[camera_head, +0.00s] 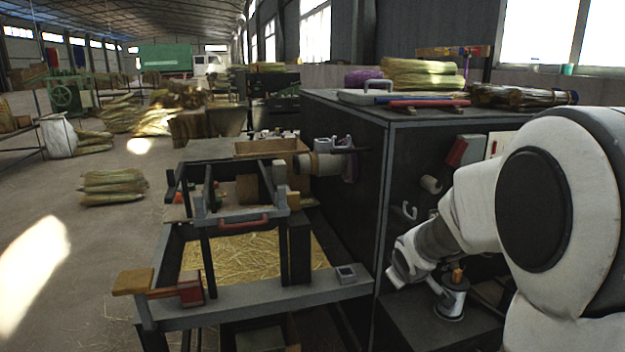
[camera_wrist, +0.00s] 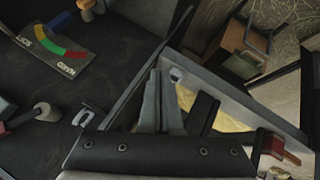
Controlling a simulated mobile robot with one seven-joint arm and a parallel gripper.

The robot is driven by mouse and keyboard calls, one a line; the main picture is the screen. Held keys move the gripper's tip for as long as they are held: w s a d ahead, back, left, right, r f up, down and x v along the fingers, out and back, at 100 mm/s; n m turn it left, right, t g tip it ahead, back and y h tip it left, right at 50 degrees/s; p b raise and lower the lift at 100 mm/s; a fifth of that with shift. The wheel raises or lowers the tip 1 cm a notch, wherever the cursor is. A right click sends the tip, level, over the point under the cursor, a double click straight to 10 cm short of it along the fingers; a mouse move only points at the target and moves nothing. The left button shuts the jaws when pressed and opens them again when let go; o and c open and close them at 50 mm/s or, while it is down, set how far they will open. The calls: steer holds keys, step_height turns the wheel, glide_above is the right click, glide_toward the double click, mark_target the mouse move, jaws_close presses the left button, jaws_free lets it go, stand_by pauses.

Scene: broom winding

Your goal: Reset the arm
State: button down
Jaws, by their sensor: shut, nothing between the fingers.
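My white arm (camera_head: 480,210) reaches in from the right in the head view, bent down and to the left in front of the dark cabinet (camera_head: 345,160). Its wrist end (camera_head: 405,265) is beside the cabinet's front face; the fingers cannot be made out there. In the wrist view my gripper (camera_wrist: 160,75) shows at the lower middle, fingers together and empty. No object is seen touching the fingers.
A machine frame (camera_head: 260,300) with straw in its bed stands left of the arm. A metal cup (camera_head: 452,301) stands on a low dark surface below the wrist. A coloured gauge plate (camera_wrist: 60,42) shows in the wrist view. Open floor (camera_head: 60,230) lies far left.

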steer(key=s+a+r+m+g, duration=0.1)
steer(key=s+a+r+m, duration=0.15)
steer(key=s, duration=0.75)
steer(key=s+a+r+m+y, duration=0.15)
steer(key=s+r, duration=0.25)
steer(key=s, duration=0.5)
steer(key=s+a+r+m+g, duration=0.1)
steer(key=s+r+m, duration=0.15)
steer(key=s, duration=0.75)
step_height(320, 180, up, 20)
steer(key=s+p, duration=0.1)
steer(key=p, duration=1.9)
steer(key=shift+f, duration=0.15)
